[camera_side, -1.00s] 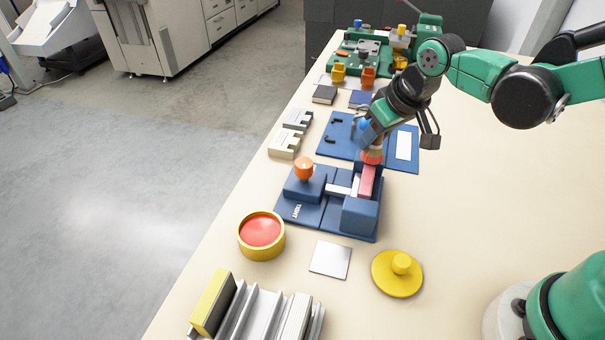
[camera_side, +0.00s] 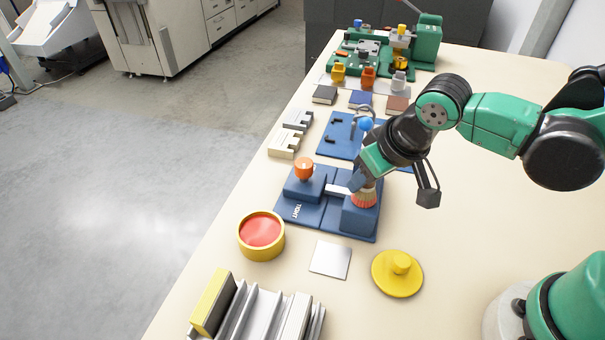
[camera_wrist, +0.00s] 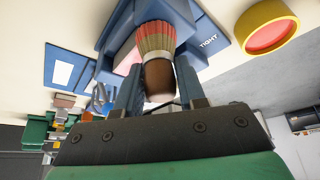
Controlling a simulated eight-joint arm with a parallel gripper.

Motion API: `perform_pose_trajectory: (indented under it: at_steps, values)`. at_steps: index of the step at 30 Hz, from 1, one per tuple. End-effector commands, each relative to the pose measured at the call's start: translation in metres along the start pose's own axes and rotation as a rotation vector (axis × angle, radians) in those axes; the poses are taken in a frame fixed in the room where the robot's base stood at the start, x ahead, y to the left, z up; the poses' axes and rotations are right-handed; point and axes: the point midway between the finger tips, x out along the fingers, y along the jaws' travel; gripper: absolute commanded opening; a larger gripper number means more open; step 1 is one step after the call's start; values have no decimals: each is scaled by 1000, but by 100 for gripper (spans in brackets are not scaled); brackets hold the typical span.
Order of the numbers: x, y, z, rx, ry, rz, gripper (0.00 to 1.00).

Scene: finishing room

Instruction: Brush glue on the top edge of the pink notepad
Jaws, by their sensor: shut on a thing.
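My gripper (camera_side: 358,182) is shut on the brush, whose bristles, tinted red at the end, point down at the near block of the blue clamp (camera_side: 333,217). The brush (camera_wrist: 157,55) shows between my fingers in the wrist view, with its brown handle toward me. The pink notepad (camera_wrist: 127,55) shows only in part beside the bristles in the wrist view. The clamp has an orange knob (camera_side: 303,168). A yellow pot of red glue (camera_side: 261,232) stands open at the clamp's near left.
A yellow lid (camera_side: 398,272) and a silver square plate (camera_side: 330,259) lie nearer on the table. A rack (camera_side: 262,312) stands at the near edge. A blue board (camera_side: 342,137) with a blue-knobbed part lies behind the clamp. The table's right side is mostly clear.

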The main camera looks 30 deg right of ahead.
Motion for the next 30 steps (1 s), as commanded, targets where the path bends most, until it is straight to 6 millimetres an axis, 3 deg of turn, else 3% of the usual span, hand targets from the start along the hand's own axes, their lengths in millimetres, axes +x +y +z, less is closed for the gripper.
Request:
perform_pose_trajectory:
  at_steps: [27, 30]
  values:
    - [23, 66, -49, 4, 0, 1, 0]
    - [10, 66, -54, 0, 1, 0, 0]
